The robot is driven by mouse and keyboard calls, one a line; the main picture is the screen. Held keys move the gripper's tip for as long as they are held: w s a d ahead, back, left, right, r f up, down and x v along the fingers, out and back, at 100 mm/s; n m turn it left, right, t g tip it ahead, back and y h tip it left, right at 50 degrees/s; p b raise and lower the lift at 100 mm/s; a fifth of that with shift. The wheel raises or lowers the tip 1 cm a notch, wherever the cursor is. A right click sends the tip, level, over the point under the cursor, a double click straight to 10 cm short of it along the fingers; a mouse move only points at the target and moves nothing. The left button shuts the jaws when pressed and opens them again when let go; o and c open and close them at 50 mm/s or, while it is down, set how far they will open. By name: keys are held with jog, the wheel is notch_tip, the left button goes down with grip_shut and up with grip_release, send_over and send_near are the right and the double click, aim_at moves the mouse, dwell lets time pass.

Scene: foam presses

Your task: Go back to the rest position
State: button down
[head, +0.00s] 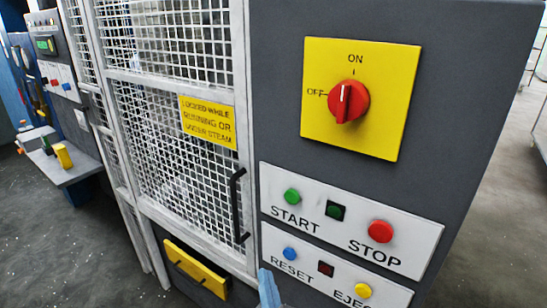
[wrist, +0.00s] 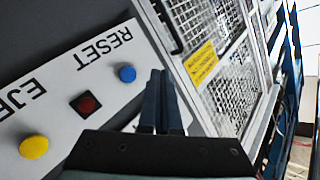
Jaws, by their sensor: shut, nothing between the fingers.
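My gripper shows in the wrist view (wrist: 160,78) with its two dark fingers together and nothing between them. In the head view only a blue-grey tip of my gripper (head: 268,285) shows at the bottom edge, in front of the lower button plate. The fingers appear beside the blue RESET button (head: 290,254); whether they touch the panel cannot be told. The RESET button also shows in the wrist view (wrist: 127,74), left of the fingertips. The yellow EJECT button (head: 363,290) is to its right in the head view.
A red rotary switch (head: 348,101) on a yellow plate has its white mark pointing up towards ON. Below are a green START button (head: 292,195) and a red STOP button (head: 380,231). A mesh door (head: 165,130) with a black handle (head: 238,205) is closed. A side shelf (head: 80,168) holds small items.

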notch_tip(320, 180, up, 23)
jog(key=n+t+b, duration=0.3)
jog(key=n+t, duration=0.1)
jog(key=t, duration=0.1)
jog(key=s+r+t+h, duration=0.1)
jog(key=s+r+t, duration=0.2)
jog(key=s+r, duration=0.3)
jog(key=s+r+n+t+h+b, duration=0.1)
jog(key=s+r+t, duration=0.2)
jog(key=r, duration=1)
jog(key=s, duration=0.3)
jog(key=shift+s+r+h, duration=0.25)
jog(key=shift+s+h, duration=0.05)
jog(key=shift+s, duration=0.05)
jog(key=shift+d, duration=0.1)
